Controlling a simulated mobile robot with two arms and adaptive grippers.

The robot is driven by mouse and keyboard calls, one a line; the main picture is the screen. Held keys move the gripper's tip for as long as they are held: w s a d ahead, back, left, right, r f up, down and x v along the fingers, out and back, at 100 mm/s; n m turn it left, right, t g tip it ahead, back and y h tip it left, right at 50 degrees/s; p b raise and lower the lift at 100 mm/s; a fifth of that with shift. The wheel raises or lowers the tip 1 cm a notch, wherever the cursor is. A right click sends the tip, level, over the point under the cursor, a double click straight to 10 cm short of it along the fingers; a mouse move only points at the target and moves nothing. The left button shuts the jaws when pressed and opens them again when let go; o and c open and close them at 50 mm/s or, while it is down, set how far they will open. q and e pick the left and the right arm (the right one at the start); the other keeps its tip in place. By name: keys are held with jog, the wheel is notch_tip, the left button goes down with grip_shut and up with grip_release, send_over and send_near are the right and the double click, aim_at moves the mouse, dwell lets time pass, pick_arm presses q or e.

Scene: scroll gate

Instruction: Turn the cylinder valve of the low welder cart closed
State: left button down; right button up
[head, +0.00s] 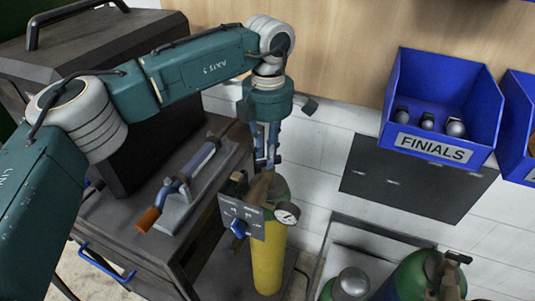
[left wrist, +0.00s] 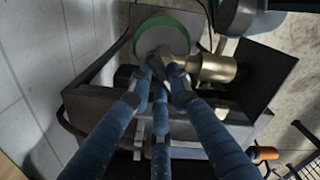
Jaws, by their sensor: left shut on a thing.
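The yellow gas cylinder (head: 268,265) with a green shoulder stands upright beside the dark cart. Its brass valve (head: 260,188) sits on top, with a gauge (head: 287,214) and a grey panel with a blue knob (head: 238,228) near it. My left gripper (head: 267,160) points down from above with its fingers shut on the cylinder valve. In the left wrist view the blue fingers (left wrist: 162,68) meet at the valve top, and the brass body (left wrist: 216,68) sticks out to the right. The fingertips hide most of the gripped part. My right gripper is not in view.
A dark cart (head: 125,215) with a clamp-like tool with an orange handle (head: 148,219) stands at left. A blue bin labelled FINIALS (head: 435,149) hangs on the wall at right. Other cylinders (head: 405,277) stand at lower right.

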pick_arm(q)
jog(key=m, duration=0.4)
jog(key=shift+w+d+r+m, duration=0.1)
jog(key=shift+w+r+m, duration=0.1)
jog(key=shift+m, duration=0.1)
jog(key=shift+d+m, duration=0.1)
jog(key=shift+m, duration=1.4)
jog(key=c, duration=1.7)
grip_release()
jog(key=shift+c, duration=0.2)
jog(key=shift+o, duration=0.6)
jog(key=shift+s, duration=0.1)
notch_tip(320, 180, up, 12)
jog(key=shift+s+f, duration=0.1)
jog(key=shift+f, duration=0.05)
